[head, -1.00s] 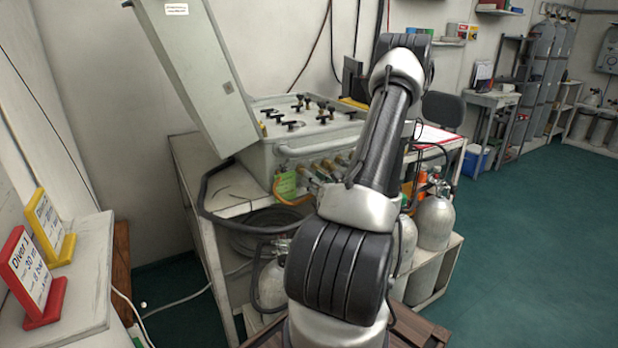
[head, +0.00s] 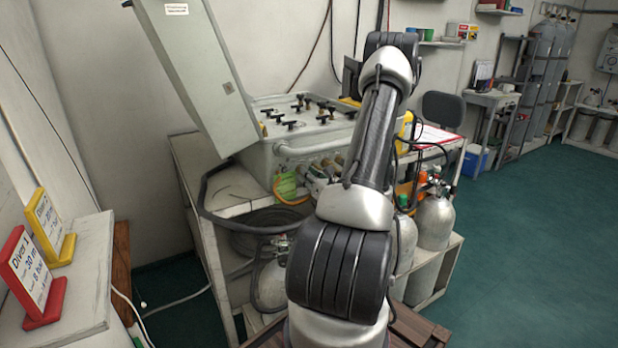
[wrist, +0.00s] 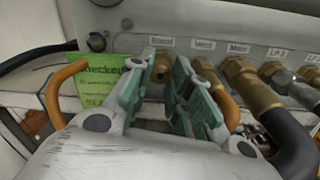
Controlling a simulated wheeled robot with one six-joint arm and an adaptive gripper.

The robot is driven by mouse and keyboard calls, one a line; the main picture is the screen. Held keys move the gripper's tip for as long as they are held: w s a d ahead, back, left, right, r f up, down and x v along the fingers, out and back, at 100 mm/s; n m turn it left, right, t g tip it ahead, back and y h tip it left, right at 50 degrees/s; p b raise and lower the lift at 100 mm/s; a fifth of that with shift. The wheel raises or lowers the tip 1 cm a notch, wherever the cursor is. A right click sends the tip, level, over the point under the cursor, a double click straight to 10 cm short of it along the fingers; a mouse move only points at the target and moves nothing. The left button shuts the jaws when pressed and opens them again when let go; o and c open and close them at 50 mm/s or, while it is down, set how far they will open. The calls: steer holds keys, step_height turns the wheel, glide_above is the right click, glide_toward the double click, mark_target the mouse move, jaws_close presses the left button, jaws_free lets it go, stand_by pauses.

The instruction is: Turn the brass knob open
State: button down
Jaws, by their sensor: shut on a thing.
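In the wrist view a brass fitting (wrist: 161,66), under a label reading roughly "Bleed", shows between the green-padded fingers of my gripper (wrist: 165,72). The fingers are closed on this brass knob from left and right. They hide much of its sides, and I cannot tell how far it is turned. In the head view my arm covers the gripper and the knob. The grey air panel (head: 296,156) stands on a shelf bench with its lid (head: 190,75) raised.
To the right in the wrist view are more brass fittings (wrist: 245,85) with a thick black hose (wrist: 292,140). A green tag (wrist: 104,78) and an orange hose (wrist: 62,90) are on the left. Air cylinders (head: 434,222) stand under the bench. Open floor (head: 535,240) lies at right.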

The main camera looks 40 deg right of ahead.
steer(key=shift+n, duration=0.3)
steer(key=n, duration=1)
stand_by(0.4)
steer(key=c, duration=1.5)
jaws_free()
steer(key=shift+c, duration=0.2)
steer(key=v, duration=1.2)
steer(key=shift+a+r, duration=0.1)
